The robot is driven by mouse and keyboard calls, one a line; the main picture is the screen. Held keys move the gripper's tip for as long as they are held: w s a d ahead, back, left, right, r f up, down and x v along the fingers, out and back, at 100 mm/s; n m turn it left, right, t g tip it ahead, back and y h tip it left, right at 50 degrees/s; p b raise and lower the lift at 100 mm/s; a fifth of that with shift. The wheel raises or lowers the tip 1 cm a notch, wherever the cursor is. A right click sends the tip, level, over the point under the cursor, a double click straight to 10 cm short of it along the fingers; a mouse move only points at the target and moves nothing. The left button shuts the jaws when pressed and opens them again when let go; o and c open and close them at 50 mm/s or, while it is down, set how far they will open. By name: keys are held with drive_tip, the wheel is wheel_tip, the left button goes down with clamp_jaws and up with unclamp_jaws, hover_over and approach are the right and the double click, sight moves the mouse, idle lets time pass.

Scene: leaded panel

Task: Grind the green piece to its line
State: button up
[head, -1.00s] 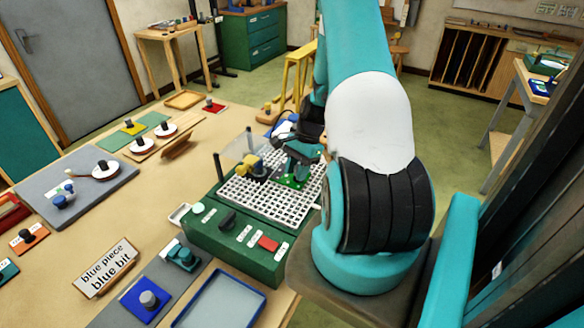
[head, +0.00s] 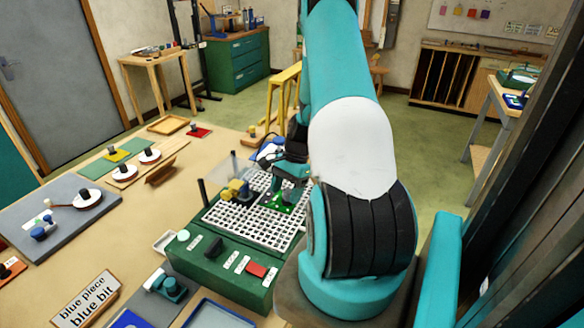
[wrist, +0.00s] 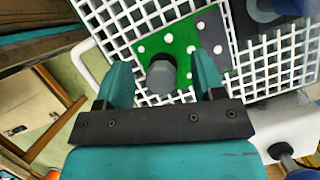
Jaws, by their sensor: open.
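The green piece (wrist: 185,42) lies on the white grid of the grinder, with white dots on its face and a dark grey strip along its right side in the wrist view. A grey round knob (wrist: 161,72) stands on it. My gripper (wrist: 162,70) is open, with its teal fingers on either side of the knob; I cannot tell whether they touch it. In the head view, my gripper (head: 290,172) is over the grid, and the green piece (head: 282,203) shows below it. The green grinder (head: 215,262) has a white grid top (head: 250,228).
A yellow and black part (head: 237,190) stands on the grid beside the green piece. A "blue piece blue bit" sign (head: 86,301) and a grey mat (head: 60,214) with parts lie on the bench.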

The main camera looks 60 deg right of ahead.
drive_tip(key=b+v, duration=0.3)
drive_tip(key=v, duration=1.3)
drive_tip(key=shift+r+b, duration=0.25)
drive_tip(key=shift+b, duration=0.15)
drive_tip(key=shift+s+d, duration=0.1)
drive_tip(key=w+a+r+n+b, duration=0.1)
drive_tip(key=w+a+n+b, duration=0.2)
drive_tip(key=a, duration=0.6)
drive_tip(key=w+a+n+h, duration=0.1)
drive_tip(key=w+a+n, duration=0.1)
drive_tip(key=a+n, duration=0.45)
drive_tip(key=w+a+r+n+b, duration=0.1)
drive_tip(key=w+a+n+b, duration=0.15)
drive_tip(key=a, duration=0.75)
drive_tip(key=s+a+f+n+b, duration=0.1)
drive_tip(key=s+a+n, duration=0.6)
drive_tip(key=a, duration=0.3)
drive_tip(key=s+a+f+n+b, duration=0.1)
drive_tip(key=s+a+n+b, duration=0.1)
drive_tip(key=s+a+n, duration=0.5)
drive_tip(key=a+n, duration=0.1)
drive_tip(key=a, duration=0.3)
drive_tip(key=shift+s+a+g+y, duration=0.25)
drive_tip(key=shift+s+g+y, duration=0.05)
drive_tip(key=shift+s+g, duration=0.1)
